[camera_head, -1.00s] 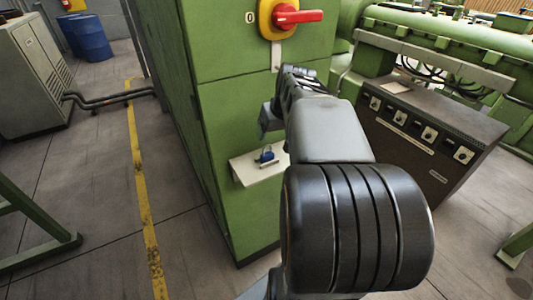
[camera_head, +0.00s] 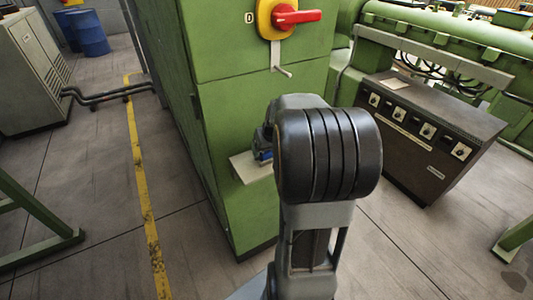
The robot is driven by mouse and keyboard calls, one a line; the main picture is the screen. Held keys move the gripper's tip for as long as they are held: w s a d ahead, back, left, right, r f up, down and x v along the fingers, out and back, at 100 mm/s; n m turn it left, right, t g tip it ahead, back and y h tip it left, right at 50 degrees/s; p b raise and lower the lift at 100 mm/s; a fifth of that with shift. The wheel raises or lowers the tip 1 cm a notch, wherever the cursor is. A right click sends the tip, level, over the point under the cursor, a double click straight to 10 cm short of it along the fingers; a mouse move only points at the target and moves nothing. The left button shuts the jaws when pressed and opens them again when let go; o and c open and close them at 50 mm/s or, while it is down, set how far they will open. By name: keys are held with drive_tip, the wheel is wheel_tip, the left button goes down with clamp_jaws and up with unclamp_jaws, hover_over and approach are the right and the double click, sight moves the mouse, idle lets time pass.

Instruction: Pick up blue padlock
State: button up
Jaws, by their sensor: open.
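The blue padlock (camera_head: 264,155) lies on a small pale shelf (camera_head: 247,169) on the front of the green cabinet. Only a bit of its blue body shows; my arm covers the rest. My gripper (camera_head: 266,141) is mostly hidden behind my dark arm joint. Its visible part is close to the padlock, at the shelf. Whether it touches the padlock cannot be seen.
The green cabinet (camera_head: 225,110) carries a red rotary switch (camera_head: 297,17) on a yellow plate above the shelf, with a metal hasp (camera_head: 281,71) below it. A dark control box (camera_head: 430,140) stands at right.

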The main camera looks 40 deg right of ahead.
drive_tip(key=shift+f, duration=0.15)
drive_tip(key=shift+c, duration=0.4)
drive_tip(key=c, duration=0.9)
drive_tip(key=shift+c, duration=0.2)
drive_tip(key=shift+w+r, duration=0.1)
drive_tip(key=shift+r, duration=0.55)
drive_tip(key=s+d+r+b, duration=0.1)
drive_tip(key=s+d+r, duration=0.2)
drive_tip(key=s+r, duration=0.3)
drive_tip(key=s+d+r+b, duration=0.2)
drive_tip(key=s+d+r, duration=0.1)
drive_tip(key=s+r, duration=0.2)
drive_tip(key=shift+s+d+r, duration=0.3)
drive_tip(key=shift+s+r, duration=0.1)
drive_tip(key=shift+s, duration=0.35)
